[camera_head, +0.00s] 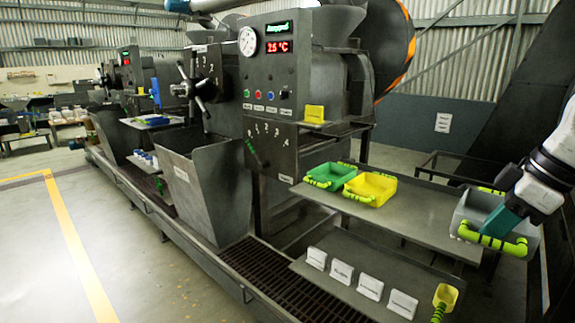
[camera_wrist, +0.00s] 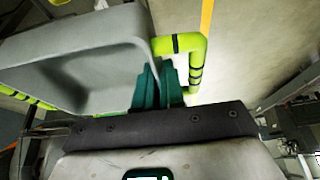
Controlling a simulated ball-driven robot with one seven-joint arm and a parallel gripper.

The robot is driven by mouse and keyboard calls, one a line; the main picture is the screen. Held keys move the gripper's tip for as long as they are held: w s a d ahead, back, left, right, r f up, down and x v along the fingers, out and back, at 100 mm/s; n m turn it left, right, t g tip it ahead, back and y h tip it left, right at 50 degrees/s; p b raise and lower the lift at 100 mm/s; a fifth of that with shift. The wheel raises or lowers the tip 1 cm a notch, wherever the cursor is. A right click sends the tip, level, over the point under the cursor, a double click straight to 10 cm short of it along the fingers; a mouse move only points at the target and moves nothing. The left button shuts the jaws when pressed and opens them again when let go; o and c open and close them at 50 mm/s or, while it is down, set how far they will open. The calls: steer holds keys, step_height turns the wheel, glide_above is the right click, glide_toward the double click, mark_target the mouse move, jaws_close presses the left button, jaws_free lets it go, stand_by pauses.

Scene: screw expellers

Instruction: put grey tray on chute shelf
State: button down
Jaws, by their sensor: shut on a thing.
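The grey tray (camera_head: 478,214) with yellow-green handles is at the right of the head view, at the right end of a metal shelf (camera_head: 420,212). My gripper (camera_head: 497,224) is shut on the tray's near handle side. In the wrist view the grey tray (camera_wrist: 80,62) fills the upper left, and my teal fingers (camera_wrist: 157,85) are close together at its wall beside the handle. I cannot tell whether the tray rests on the shelf or hangs just above it. No label tells me which shelf is the chute shelf.
A green tray (camera_head: 330,175) and a yellow tray (camera_head: 370,189) stand on the left part of the metal shelf. A lower shelf (camera_head: 345,273) carries several white label cards and a yellow scoop (camera_head: 445,296). The machine with gauge (camera_head: 248,41) stands behind. The floor at left is clear.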

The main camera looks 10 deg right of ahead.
steer(key=s+a+f+m+h, duration=0.1)
steer(key=a+f, duration=0.5)
steer(key=f, duration=0.9)
steer(key=s+a+f+m+h, duration=0.1)
steer(key=a+f+m, duration=0.3)
steer(key=f, duration=1)
steer(key=s+a+f+m+t, duration=0.1)
steer(key=s+a+f+m, duration=0.1)
steer(key=a+f, duration=0.7)
step_height(320, 180, down, 7)
steer(key=shift+s+a+r+m+h, duration=0.15)
steer(key=shift+s+a+m+h, duration=0.2)
steer(key=shift+s, duration=0.3)
steer(key=shift+a, duration=0.1)
step_height(320, 180, up, 4)
steer(key=p, duration=0.4)
steer(key=shift+r, duration=0.1)
